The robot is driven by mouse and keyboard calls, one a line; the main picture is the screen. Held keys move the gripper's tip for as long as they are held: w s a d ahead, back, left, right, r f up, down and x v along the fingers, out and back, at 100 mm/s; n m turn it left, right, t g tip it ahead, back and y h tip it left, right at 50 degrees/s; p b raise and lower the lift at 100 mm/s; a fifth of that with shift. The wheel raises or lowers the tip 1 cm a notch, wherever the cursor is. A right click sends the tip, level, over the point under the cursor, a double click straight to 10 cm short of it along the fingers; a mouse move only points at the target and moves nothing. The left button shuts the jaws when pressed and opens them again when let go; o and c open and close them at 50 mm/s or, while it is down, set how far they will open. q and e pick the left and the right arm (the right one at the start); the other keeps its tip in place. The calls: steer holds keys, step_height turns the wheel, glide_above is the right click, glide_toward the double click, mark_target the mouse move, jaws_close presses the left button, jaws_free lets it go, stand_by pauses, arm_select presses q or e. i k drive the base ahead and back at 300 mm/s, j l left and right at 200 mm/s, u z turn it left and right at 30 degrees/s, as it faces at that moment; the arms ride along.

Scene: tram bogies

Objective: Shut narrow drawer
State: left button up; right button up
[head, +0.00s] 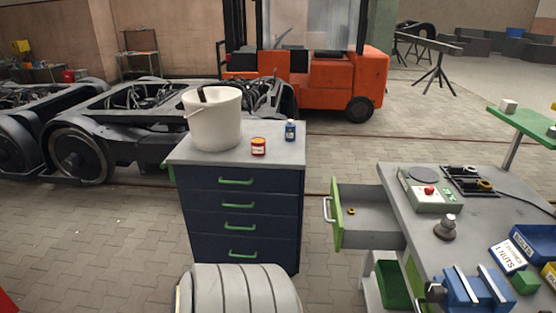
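A drawer (336,222) with a green front and a pale bar handle stands pulled out from the left side of the grey workbench (393,178). Its grey inside is visible from above, and a small yellow and dark piece (351,211) lies in it near the front. It is the only drawer I see open. Neither of my grippers shows in the head view, so their state and their distance from the drawer are hidden.
A navy cabinet (190,215) with shut, green-handled drawers stands left of the open drawer, with clear paved floor between. A white bucket (213,125), red tin (258,147) and blue bottle (290,131) stand on it. An orange forklift (345,75) is behind.

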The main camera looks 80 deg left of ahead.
mark_target(374, 225)
steer(key=j+u, duration=0.1)
steer(key=u, duration=0.35)
steer(key=j+u, duration=0.1)
steer(key=u, duration=0.35)
steer(key=j+u, duration=0.15)
steer(key=u, duration=0.35)
steer(key=j+u, duration=0.1)
steer(key=u, duration=0.35)
